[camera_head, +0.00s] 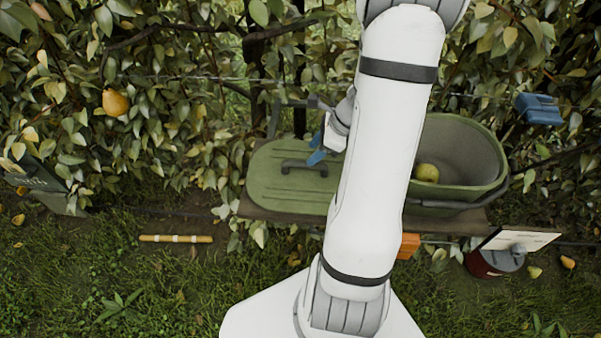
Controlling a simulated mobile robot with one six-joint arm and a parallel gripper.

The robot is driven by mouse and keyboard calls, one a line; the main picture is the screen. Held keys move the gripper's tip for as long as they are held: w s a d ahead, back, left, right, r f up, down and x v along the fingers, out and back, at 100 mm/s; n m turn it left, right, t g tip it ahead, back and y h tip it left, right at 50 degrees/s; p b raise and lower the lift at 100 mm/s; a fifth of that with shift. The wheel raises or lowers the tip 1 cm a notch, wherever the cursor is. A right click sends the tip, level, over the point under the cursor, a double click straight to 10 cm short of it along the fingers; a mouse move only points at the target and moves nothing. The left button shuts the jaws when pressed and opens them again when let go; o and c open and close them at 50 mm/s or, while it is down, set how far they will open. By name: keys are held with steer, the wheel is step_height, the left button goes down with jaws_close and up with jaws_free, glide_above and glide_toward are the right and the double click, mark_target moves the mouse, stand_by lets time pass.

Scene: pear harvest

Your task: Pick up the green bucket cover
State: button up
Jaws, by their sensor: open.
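The green bucket cover (265,190) lies flat on a wooden board left of my arm. It has a dark raised handle (304,167) near its middle. My gripper (317,157), with blue fingertips, is open just above and right of the handle, near the cover's far edge. Whether it touches the cover cannot be told. The green bucket (480,150) stands open right of my arm with a yellow-green pear (427,173) inside. My arm hides the cover's right end and the bucket's left side.
A striped stick (176,239) lies on the grass. A white sign (519,240) and a dark red container (487,264) are at lower right. An orange object (408,245) shows beside my arm.

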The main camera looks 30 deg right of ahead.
mark_target(304, 162)
steer(key=x, duration=0.4)
steer(key=b+x, duration=0.1)
steer(key=x, duration=0.1)
steer(key=shift+s+a+f, duration=0.1)
steer(key=shift+s+f, duration=0.15)
steer(key=shift+s, duration=0.05)
steer(key=shift+c, duration=0.3)
jaws_close()
